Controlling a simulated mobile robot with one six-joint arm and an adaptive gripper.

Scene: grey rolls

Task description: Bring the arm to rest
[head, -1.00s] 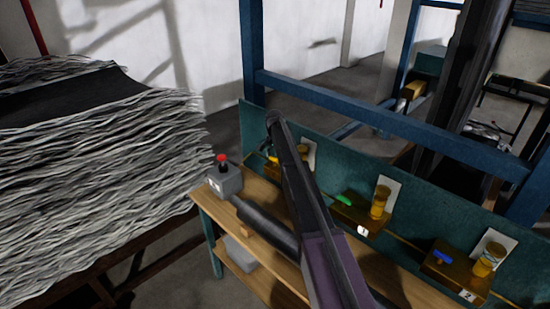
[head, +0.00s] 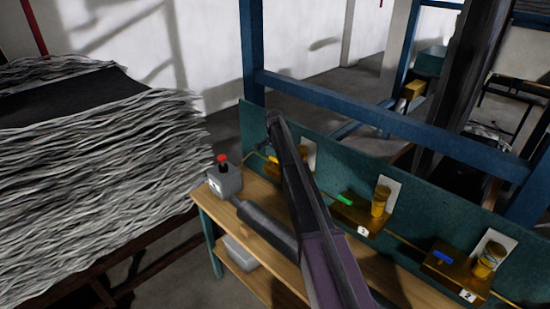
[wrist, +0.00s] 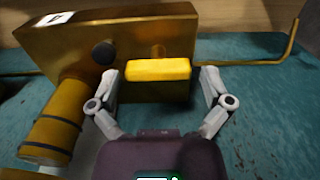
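My gripper (wrist: 160,82) is open in the wrist view, with one finger to each side of a yellow handle (wrist: 158,70). Small gaps show between the fingertips and the handle's ends. The handle sits on a short stem on a brass box (wrist: 220,35). In the head view the yellow handle (head: 273,160) shows just left of my arm. My arm (head: 310,210) reaches over the wooden bench (head: 265,195), and my gripper is hidden behind it there.
A grey box with a red button (head: 223,160) stands at the bench's left end. Brass boxes with a green handle (head: 344,199) and a blue handle (head: 443,257) line the teal panel (head: 415,215). A blue rail (head: 370,115) crosses behind. Stacked grey strands (head: 100,180) fill the left.

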